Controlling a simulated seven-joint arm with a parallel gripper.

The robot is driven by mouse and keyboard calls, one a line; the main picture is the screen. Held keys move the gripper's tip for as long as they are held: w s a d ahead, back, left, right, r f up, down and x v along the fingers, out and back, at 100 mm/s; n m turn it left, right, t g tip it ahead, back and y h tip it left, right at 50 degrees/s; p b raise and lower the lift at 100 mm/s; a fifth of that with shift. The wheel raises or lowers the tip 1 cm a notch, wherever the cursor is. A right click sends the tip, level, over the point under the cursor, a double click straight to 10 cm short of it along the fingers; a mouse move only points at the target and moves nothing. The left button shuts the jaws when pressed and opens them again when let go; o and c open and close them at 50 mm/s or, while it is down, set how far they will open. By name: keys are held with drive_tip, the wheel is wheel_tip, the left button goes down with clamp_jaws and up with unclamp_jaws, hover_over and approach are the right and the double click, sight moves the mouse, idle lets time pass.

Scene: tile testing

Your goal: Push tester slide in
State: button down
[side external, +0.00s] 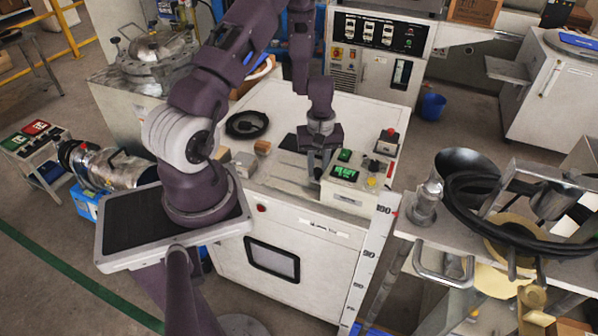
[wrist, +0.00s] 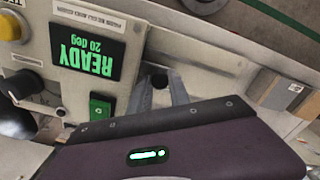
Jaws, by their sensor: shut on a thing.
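The tester (side external: 350,188) is a pale box on the white bench top. Its green-lit display reads READY 20 deg in the wrist view (wrist: 88,47). A flat grey metal slide (side external: 285,161) lies beside it on the left, and its bare metal shows in the wrist view (wrist: 222,72). My gripper (side external: 314,177) points down beside the tester's left side. In the wrist view my fingers (wrist: 162,92) close around a small dark round piece (wrist: 157,77), apparently the slide's knob. The fingers hide part of it, and how far the slide sits in is unclear.
A wooden block (side external: 262,147) and a grey block (side external: 243,165) stand left of the slide. A black round dish (side external: 246,124) with a cord lies behind them. A box with a red button (side external: 387,142) stands behind the tester. The bench's front strip is clear.

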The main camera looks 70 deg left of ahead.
drive_tip(key=c, duration=1.3)
unclamp_jaws()
drive_tip(key=shift+w+d, duration=0.1)
drive_tip(key=shift+o, duration=0.3)
drive_tip(key=shift+w+r, duration=0.1)
drive_tip(key=shift+r, duration=3)
